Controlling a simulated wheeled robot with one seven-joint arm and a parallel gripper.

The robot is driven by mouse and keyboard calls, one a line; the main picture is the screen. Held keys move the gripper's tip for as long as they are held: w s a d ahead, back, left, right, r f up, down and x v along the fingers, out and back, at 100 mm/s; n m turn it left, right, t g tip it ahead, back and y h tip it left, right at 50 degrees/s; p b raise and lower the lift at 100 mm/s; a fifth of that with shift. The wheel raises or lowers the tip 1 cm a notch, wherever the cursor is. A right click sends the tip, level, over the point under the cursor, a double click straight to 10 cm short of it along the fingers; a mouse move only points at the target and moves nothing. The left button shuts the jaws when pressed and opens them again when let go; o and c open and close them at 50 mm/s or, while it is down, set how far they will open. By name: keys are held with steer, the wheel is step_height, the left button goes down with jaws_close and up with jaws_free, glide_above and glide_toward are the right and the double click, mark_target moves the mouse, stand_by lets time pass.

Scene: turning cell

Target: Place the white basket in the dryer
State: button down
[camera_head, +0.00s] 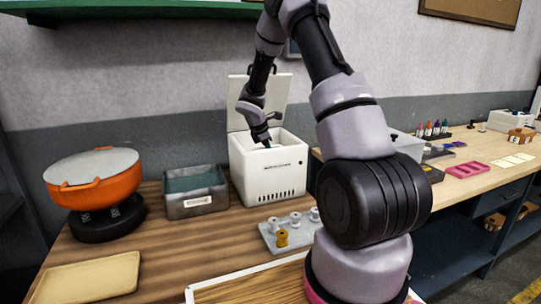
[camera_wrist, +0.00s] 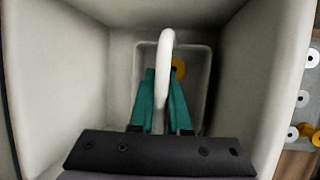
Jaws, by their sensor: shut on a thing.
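The dryer (camera_head: 268,180) is a white box on the wooden bench, with its lid (camera_head: 284,98) standing open behind it. My gripper (camera_head: 267,146) reaches down into its open top. In the wrist view, the teal fingers (camera_wrist: 160,78) are shut on the upright handle of the white basket (camera_wrist: 209,75). The basket is within the dryer's walls (camera_wrist: 80,75). A yellow round thing shows inside the basket, partly hidden by the handle and a finger. Whether the basket touches the dryer floor I cannot tell. The basket is hidden in the head view.
A grey rack (camera_head: 272,238) with several spools stands in front of the dryer. A grey bin (camera_head: 190,205) and an orange pot (camera_head: 105,188) stand to the left. A beige tray (camera_head: 88,278) lies at the front left. Bare bench lies between the tray and rack.

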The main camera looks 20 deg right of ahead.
steer(key=shift+f, duration=0.2)
steer(key=c, duration=0.9)
jaws_free()
steer(key=v, duration=1.2)
steer(key=s+a+r+m+t+y, duration=0.1)
steer(key=s+a+r+m+y, duration=0.1)
steer(key=s+r+m, duration=1.05)
steer(key=s+a+r+m+t+y, duration=0.1)
steer(key=s+r+m, duration=0.1)
steer(key=s, duration=0.4)
steer(key=s+a+r+m+t+y, duration=0.1)
steer(key=s+a+r+m+y, duration=0.1)
steer(key=s, duration=0.5)
steer(key=s+a+r+m+t+y, duration=0.1)
steer(key=s+r+m+t, duration=0.1)
steer(key=s+m, duration=0.3)
steer(key=shift+s+a+r+y, duration=0.15)
steer(key=shift+s+r, duration=0.3)
steer(key=shift+s, duration=0.05)
steer(key=shift+s+a+r+y, duration=0.15)
steer(key=shift+s+r, duration=0.3)
steer(key=shift+s, duration=0.1)
